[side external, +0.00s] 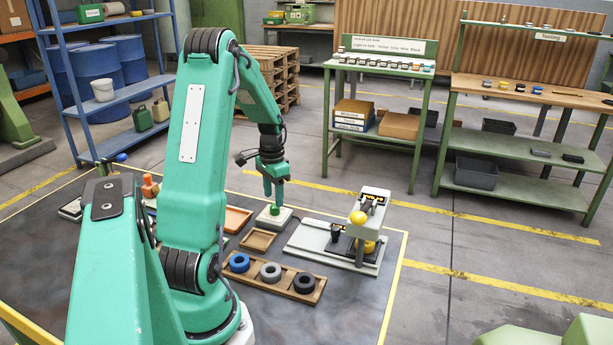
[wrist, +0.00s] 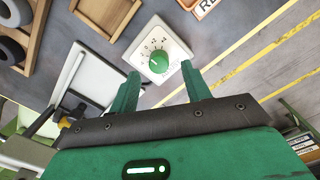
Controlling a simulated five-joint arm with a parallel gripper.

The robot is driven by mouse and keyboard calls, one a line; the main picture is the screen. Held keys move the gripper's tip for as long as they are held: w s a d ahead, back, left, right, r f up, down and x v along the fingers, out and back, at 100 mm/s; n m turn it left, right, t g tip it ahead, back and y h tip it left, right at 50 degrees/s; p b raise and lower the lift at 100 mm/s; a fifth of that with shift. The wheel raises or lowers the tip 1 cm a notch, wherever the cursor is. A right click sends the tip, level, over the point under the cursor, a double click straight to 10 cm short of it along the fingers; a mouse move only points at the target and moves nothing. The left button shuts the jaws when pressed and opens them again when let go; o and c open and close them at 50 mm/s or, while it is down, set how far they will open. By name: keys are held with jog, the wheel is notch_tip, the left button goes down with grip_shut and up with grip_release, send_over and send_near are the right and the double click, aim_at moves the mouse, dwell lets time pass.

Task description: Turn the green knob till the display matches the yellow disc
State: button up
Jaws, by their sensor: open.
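The green knob (wrist: 158,62) has a white pointer line and sits on a white square dial plate (wrist: 146,44) with numbers around it. In the side view the plate (side external: 264,222) lies on the dark table. My gripper (wrist: 160,69) is open, its two green fingers at either side of the knob in the picture, with gaps. In the side view my gripper (side external: 273,193) points down right above the knob; its fingers partly cover the knob. A yellow round piece (side external: 358,217) is on the front of a grey stand (side external: 372,215). No readable display figure shows.
A wooden tray (side external: 322,292) with blue, grey and black rings lies at the front. A small wooden tray (side external: 258,240) and an orange tray (side external: 238,218) lie close to the dial plate. The grey stand's base plate (side external: 303,237) lies to its right.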

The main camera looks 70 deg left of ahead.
aim_at(274, 206)
jog(key=shift+d+f, duration=0.1)
jog(key=shift+f, duration=1.45)
jog(key=shift+c, duration=0.5)
jog(key=c, duration=0.9)
